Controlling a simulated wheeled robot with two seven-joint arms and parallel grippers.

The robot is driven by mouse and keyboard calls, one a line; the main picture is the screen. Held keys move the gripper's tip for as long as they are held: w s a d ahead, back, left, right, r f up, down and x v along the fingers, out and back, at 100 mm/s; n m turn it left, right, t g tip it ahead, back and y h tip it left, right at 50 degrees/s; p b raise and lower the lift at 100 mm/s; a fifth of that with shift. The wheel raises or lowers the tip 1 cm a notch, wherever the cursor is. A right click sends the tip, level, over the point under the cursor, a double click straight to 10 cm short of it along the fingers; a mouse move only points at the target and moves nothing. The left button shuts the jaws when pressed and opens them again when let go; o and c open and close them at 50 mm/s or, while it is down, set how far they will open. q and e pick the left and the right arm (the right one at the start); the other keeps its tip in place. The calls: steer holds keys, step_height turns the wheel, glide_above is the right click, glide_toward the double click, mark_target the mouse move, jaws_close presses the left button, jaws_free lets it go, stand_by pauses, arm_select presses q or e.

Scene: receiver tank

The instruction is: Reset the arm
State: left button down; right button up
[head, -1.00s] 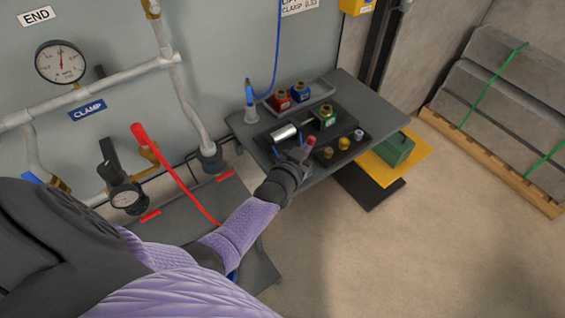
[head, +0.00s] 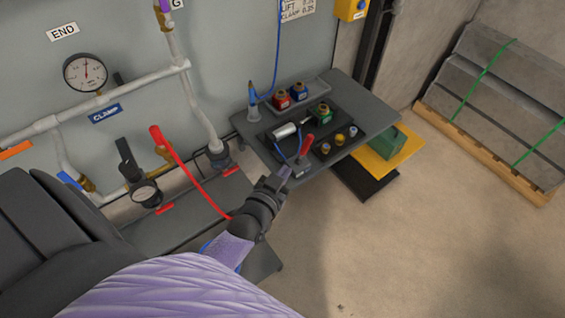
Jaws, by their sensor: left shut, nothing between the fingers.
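My left arm comes in from the bottom left, with a purple sleeve and a dark wrist. My left gripper (head: 284,173) is shut and empty, just off the near edge of the grey shelf (head: 362,98). A black tray (head: 345,147) on the shelf holds a small red-handled lever (head: 307,145), close beyond my fingertips. The gripper looks apart from the lever. My right gripper is not in view.
Coloured fittings, a metal cylinder (head: 284,131) and a blue-tipped nozzle (head: 252,102) stand on the shelf. Left are wall pipes, a gauge (head: 86,72) and a red-handled valve lever (head: 180,165). Open floor (head: 400,240) lies right, before a slab-loaded pallet (head: 490,155).

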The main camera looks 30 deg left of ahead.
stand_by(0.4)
arm_select(q)
steer(key=s+d+f+g+h+b, duration=0.1)
steer(key=s+f+g+b, duration=0.15)
steer(key=s+f, duration=0.4)
steer(key=s+d+f+m+g+b, duration=0.1)
steer(key=s+f+g+b, duration=0.15)
steer(key=f, duration=0.75)
steer(key=s+d+f+g+h+b, duration=0.1)
steer(key=s+f+g+b, duration=0.15)
steer(key=s+f, duration=0.45)
steer(key=s+f+g+b, duration=0.1)
steer(key=s+f+g, duration=0.3)
steer(key=s, duration=0.5)
steer(key=s+f+m+g+b, duration=0.1)
steer(key=s+f+g, duration=0.2)
steer(key=s+f, duration=0.3)
steer(key=s, duration=0.3)
steer(key=shift+a+f+g+y+b, duration=0.25)
steer(key=shift+f+g+y+b, duration=0.1)
steer(key=shift+f+y+b, duration=0.05)
